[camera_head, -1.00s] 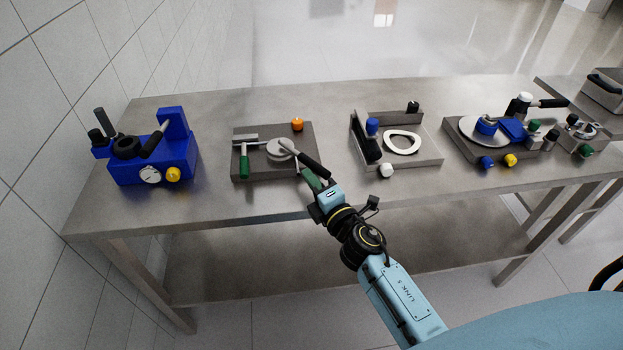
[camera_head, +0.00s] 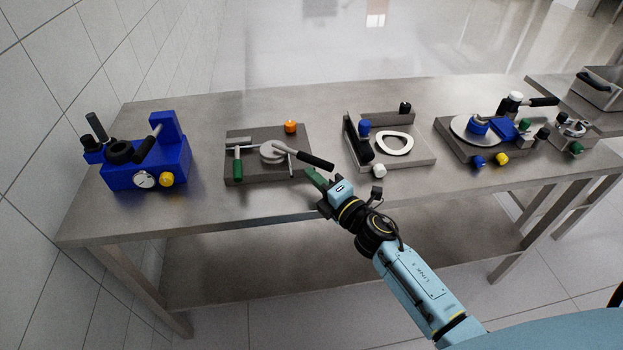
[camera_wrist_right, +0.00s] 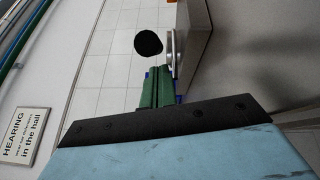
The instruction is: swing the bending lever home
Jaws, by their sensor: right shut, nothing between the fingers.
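The bending lever's black handle (camera_head: 315,161) sticks out to the right from the round grey hub (camera_head: 272,152) of a bending fixture on a dark grey base plate (camera_head: 262,175). My right gripper (camera_head: 315,177), with green fingers, is just on the near side of the handle, over the table's front edge. Its fingers are shut and empty. In the right wrist view the shut green fingers (camera_wrist_right: 157,88) point toward the black handle end (camera_wrist_right: 148,43); I cannot tell whether they touch it. My left gripper is not in view.
On the table (camera_head: 215,212), a blue device (camera_head: 150,165) stands left. A fixture with a white ring (camera_head: 394,144) and a disc fixture (camera_head: 468,131) stand right. An orange knob (camera_head: 290,127) sits at the bending plate's back. Bare tabletop separates the fixtures.

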